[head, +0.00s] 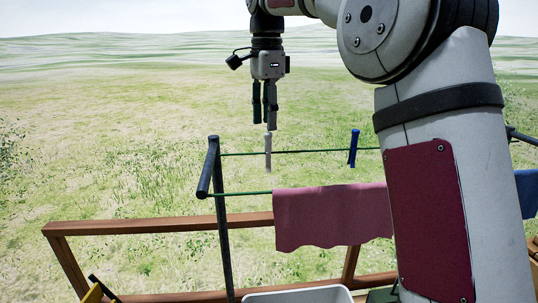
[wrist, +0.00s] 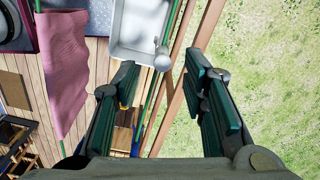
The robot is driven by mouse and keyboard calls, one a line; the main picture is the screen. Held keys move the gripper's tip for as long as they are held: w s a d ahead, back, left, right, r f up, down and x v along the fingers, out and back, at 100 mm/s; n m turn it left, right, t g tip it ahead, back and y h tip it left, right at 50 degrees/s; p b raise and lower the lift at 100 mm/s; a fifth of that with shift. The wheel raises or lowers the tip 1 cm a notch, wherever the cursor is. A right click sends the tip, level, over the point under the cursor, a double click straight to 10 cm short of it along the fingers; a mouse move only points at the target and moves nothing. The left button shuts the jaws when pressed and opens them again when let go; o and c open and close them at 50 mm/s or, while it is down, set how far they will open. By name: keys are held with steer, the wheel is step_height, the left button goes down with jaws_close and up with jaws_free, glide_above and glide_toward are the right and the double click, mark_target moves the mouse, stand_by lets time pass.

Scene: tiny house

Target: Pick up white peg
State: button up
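The white peg (head: 268,158) stands upright, clipped on the far green clothesline (head: 310,151) near its left end. My gripper (head: 264,123) is right above the peg, pointing down, with its fingertips near the peg's top. In the wrist view the gripper (wrist: 163,63) is open, its two green-padded fingers wide apart. The white peg (wrist: 162,59) shows between the fingertips, seen from above. Whether either finger touches it I cannot tell, but gaps show on both sides. Nothing is held.
A blue peg (head: 353,148) is on the same line to the right. A pink cloth (head: 330,216) hangs on the nearer line. The rack's dark end bar (head: 208,168) is left of the peg. A white basin (head: 300,296), a wooden railing (head: 140,226) and open grass are below and beyond.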

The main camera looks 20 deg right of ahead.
mark_target(268, 136)
step_height(268, 136, down, 6)
steer(key=shift+d+p, duration=0.15)
steer(key=shift+p, duration=1)
steer(key=shift+w+f, duration=0.1)
steer(key=shift+f, duration=0.3)
jaws_close()
